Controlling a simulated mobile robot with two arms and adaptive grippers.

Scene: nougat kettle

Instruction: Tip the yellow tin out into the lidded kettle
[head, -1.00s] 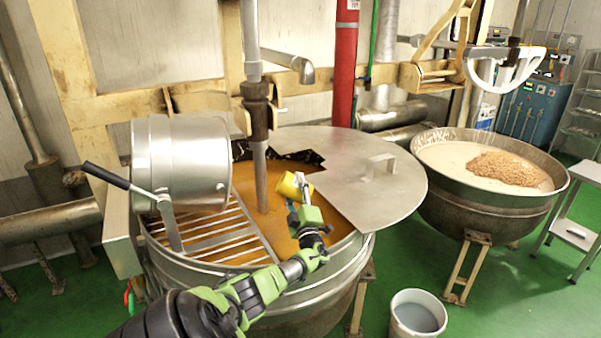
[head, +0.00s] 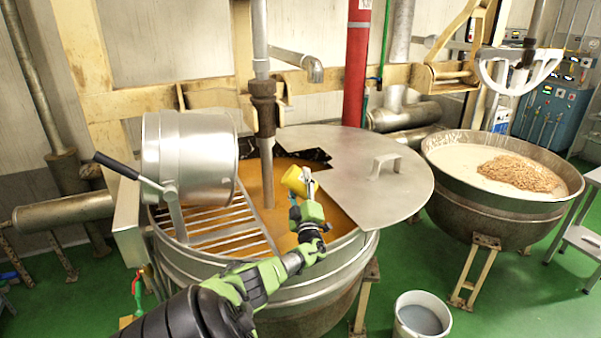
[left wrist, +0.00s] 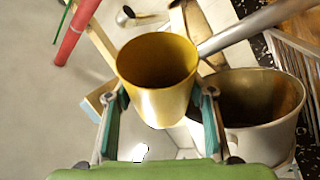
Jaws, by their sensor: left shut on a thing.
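The yellow tin (head: 295,180) is held above the open part of the lidded kettle (head: 330,290). It looks tilted in the head view. In the left wrist view the tin (left wrist: 158,95) sits between the two fingers, and its dark inside shows; I cannot tell what it holds. My left gripper (head: 306,188) is shut on the tin. The flat steel lid (head: 380,205) with a handle covers the kettle's right part. Orange-brown contents (head: 284,225) show in the opening. My right gripper is not in view.
A vertical stirrer shaft (head: 267,180) stands just left of the tin. A steel drum (head: 188,155) and a slatted grate (head: 220,225) are over the kettle's left side. A second kettle (head: 470,205) stands right, and a bucket (head: 420,318) is on the floor.

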